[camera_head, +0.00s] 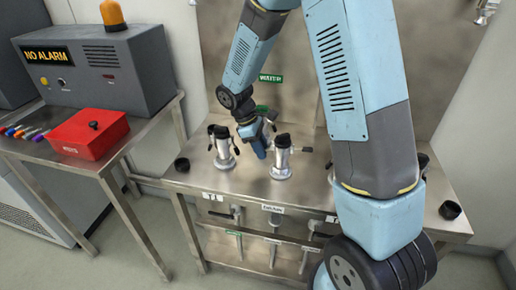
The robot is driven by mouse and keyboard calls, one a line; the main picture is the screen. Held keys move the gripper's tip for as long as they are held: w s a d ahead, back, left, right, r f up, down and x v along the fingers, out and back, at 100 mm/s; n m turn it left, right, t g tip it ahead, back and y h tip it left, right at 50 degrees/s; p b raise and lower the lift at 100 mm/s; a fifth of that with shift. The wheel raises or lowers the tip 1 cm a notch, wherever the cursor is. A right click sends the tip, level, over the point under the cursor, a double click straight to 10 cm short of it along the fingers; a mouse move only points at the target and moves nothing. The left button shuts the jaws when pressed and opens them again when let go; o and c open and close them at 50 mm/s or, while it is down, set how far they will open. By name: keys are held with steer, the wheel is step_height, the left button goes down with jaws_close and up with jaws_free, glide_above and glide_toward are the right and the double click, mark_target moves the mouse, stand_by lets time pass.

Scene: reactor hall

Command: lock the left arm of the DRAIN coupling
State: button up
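Two silver camlock-style couplings stand upright on the steel bench (240,182), a left one (224,156) and a middle one (281,165). Each has dark fittings at its top and a lever arm at the side. Part of another dark fitting (424,160) shows at the right, mostly hidden by my arm. The labels are too small to read, so I cannot tell which coupling is DRAIN. My gripper (261,149) points down between the left and middle couplings, close to both. Its fingertips are too small to show their opening or any contact.
Black caps (182,165) and (450,210) sit at the bench's ends. Valves and pipes (272,245) are below the bench front. A side table at left holds a red box (89,134), markers (25,132) and a grey NO ALARM console (95,70). A steel panel stands behind.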

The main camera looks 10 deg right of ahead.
jaws_close()
steer(key=shift+w+f+h, duration=0.1)
steer(key=shift+f+h, duration=0.1)
steer(key=shift+h, duration=0.3)
steer(key=shift+d+f+g+h, duration=0.15)
steer(key=shift+d+g+h, duration=0.2)
steer(key=shift+h, duration=0.45)
steer(key=shift+o, duration=1.8)
jaws_free()
steer(key=shift+a+f, duration=0.1)
